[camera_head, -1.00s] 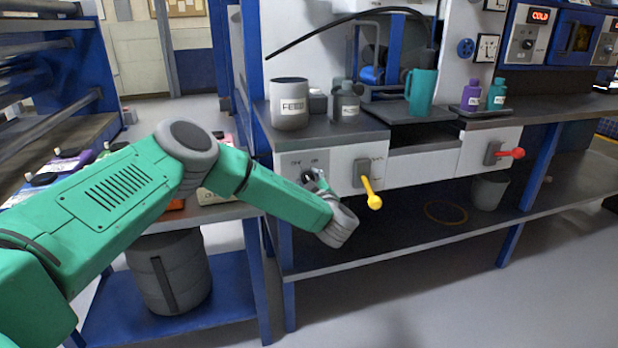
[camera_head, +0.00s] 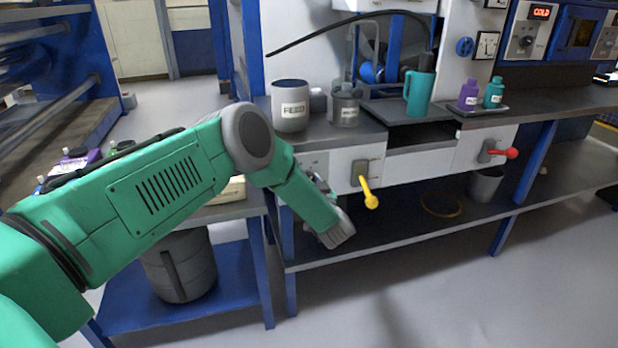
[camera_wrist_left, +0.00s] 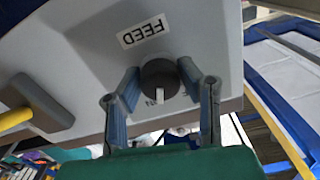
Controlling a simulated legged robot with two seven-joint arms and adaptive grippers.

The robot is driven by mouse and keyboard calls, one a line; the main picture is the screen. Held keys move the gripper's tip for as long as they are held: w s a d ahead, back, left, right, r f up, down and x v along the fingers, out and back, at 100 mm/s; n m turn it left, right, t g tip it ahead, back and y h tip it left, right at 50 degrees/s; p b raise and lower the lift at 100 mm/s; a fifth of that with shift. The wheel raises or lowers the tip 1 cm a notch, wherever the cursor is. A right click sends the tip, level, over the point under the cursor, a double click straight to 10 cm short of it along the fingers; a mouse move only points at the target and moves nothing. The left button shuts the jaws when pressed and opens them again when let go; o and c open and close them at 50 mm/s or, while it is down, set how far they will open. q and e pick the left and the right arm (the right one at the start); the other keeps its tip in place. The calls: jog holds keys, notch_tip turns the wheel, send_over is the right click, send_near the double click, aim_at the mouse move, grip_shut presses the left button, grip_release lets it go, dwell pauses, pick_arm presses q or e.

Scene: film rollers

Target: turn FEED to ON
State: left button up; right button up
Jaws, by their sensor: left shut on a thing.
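The FEED knob (camera_wrist_left: 158,80) is a dark round dial with a white pointer mark, on a pale panel. The wrist view is upside down, with the FEED label (camera_wrist_left: 143,35) inverted beside the knob. The pointer lies towards the gripper side of the picture, near small partly hidden lettering. My left gripper (camera_wrist_left: 160,74) has a finger on each side of the knob and is shut on it. In the head view my left gripper (camera_head: 318,184) is at the panel's left end, and my wrist largely hides the knob. My right gripper is not in view.
A yellow-handled lever (camera_head: 369,194) sits just right of the knob and also shows in the wrist view (camera_wrist_left: 16,117). A red-handled lever (camera_head: 503,153) is further right. A white labelled pot (camera_head: 290,107) and a grey jar (camera_head: 345,108) stand on the counter above.

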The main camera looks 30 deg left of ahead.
pick_arm(q)
jog(key=shift+m, duration=0.7)
jog(key=shift+d+f, duration=0.1)
jog(key=o, duration=1.2)
jog(key=shift+c, duration=0.2)
jog(key=shift+s+d, duration=0.15)
jog(key=shift+d, duration=0.1)
jog(key=v, duration=1.1)
jog(key=shift+s, duration=0.15)
jog(key=shift+d, duration=0.15)
